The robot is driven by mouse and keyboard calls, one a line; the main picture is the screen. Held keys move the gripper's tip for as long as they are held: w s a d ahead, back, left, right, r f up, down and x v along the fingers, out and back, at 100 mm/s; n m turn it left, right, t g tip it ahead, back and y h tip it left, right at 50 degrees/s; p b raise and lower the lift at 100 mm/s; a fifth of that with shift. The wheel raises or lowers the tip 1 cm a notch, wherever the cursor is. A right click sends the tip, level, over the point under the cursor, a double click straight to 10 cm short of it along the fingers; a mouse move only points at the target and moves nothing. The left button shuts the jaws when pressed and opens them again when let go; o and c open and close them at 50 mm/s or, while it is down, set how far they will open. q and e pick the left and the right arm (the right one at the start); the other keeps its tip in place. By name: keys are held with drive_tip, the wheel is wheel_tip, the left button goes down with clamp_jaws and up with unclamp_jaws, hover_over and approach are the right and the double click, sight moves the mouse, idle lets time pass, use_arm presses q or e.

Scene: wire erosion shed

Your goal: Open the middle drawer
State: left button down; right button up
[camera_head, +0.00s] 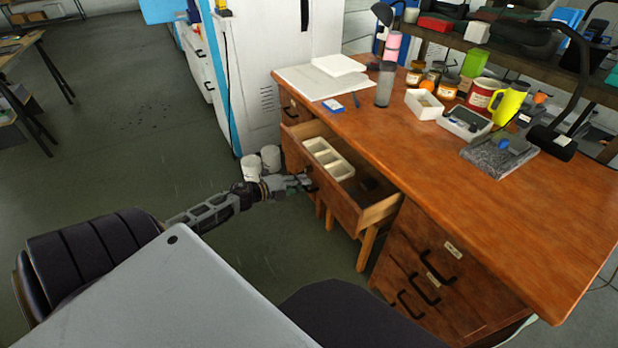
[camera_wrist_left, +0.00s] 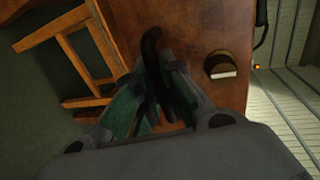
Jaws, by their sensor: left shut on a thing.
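The middle drawer (camera_head: 345,206) of the wooden desk is pulled out, and a cream divided tray (camera_head: 328,160) and a dark item lie inside it. My left gripper (camera_head: 306,182) is at the drawer's front face, at its handle. In the left wrist view the gripper (camera_wrist_left: 155,108) is shut on the dark curved handle (camera_wrist_left: 151,50), which stands out from the wooden front. The handle is mostly hidden by the gripper in the head view. My right gripper is not in view.
The desk top (camera_head: 440,170) holds jars, a yellow mug (camera_head: 509,103), trays and a grey block. Closed drawers (camera_head: 425,270) with dark handles sit at the right. White containers (camera_head: 262,162) stand on the floor behind the left gripper.

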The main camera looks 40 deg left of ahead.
use_arm(q)
drive_tip(key=f+p+v, duration=0.1)
drive_tip(key=p+v, duration=0.2)
drive_tip(key=v, duration=0.4)
drive_tip(key=shift+s+a+f, duration=0.25)
drive_tip(key=shift+s+f, duration=0.05)
drive_tip(key=shift+s, duration=0.25)
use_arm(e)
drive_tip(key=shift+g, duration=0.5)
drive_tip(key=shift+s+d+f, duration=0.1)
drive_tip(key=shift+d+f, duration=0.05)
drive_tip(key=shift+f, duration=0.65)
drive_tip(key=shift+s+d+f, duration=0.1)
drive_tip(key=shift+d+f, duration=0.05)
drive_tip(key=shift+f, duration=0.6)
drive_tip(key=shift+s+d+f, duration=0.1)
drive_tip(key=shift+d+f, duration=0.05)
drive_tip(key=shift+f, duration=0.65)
use_arm(q)
drive_tip(key=c, duration=1.5)
unclamp_jaws()
drive_tip(key=shift+s, duration=0.1)
drive_tip(key=shift+v, duration=5.9)
drive_tip(key=shift+s+a, duration=0.1)
drive_tip(key=shift+a, duration=0.05)
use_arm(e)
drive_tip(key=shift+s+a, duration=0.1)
